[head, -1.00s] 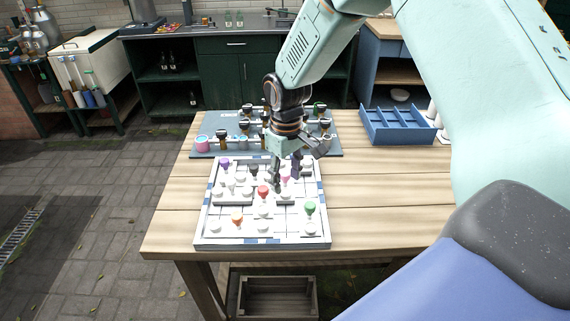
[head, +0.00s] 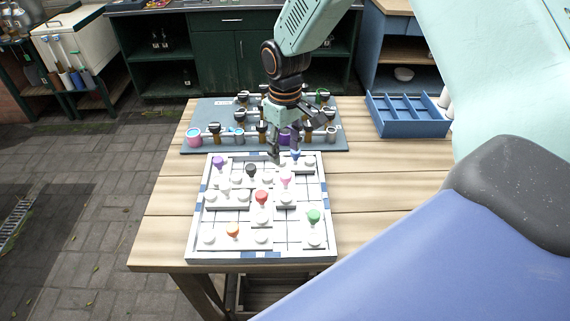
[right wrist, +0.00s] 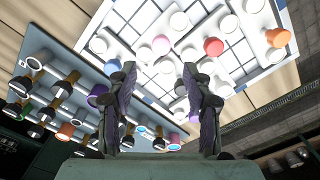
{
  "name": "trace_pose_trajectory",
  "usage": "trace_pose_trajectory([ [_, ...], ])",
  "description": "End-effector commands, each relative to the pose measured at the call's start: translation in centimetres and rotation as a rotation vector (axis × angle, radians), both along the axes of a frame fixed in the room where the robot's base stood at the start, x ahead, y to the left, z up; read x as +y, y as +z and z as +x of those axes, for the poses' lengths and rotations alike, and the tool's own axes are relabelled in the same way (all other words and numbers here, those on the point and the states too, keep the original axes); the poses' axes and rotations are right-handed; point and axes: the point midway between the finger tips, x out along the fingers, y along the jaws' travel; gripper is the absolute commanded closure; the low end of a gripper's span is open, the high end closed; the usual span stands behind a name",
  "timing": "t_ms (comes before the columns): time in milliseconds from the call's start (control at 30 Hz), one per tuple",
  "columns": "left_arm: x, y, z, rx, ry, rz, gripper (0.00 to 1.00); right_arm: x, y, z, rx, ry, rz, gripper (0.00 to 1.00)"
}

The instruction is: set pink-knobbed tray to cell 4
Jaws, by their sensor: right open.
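The pink-knobbed tray (head: 286,181) is a white piece in the right half of the white gridded board (head: 262,255), towards its far side. Its pink knob also shows in the right wrist view (right wrist: 161,45). My right gripper (head: 280,155) is above the board's far edge, beyond the pink knob and apart from it. In the right wrist view its two dark fingers (right wrist: 160,72) are spread with nothing between them. I can read no cell numbers, so I cannot tell which is cell 4. My left gripper is not in view.
Other knobs crowd the board: purple (head: 219,162), black (head: 251,169), red (head: 262,196), orange (head: 233,229), green (head: 314,215) and blue (head: 295,157). A grey rack (head: 214,113) with bottles and cups stands behind it. A blue divided box (head: 408,130) is at the back right.

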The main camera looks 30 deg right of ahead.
Motion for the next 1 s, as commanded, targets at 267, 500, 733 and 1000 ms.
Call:
trace_pose_trajectory([
  [267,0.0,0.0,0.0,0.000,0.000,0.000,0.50,0.2,-2.5,-0.6,0.004,0.000,0.000,0.50],
  [500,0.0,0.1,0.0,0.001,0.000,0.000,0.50,0.3,-6.1,-0.6,0.002,0.000,0.000,0.50],
  [733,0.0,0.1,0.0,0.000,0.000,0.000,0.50,0.2,-7.7,-0.4,0.000,0.000,-0.001,0.50],
  [1000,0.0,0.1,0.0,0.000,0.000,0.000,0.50,0.2,-7.8,-0.3,0.000,0.000,0.000,0.50],
])
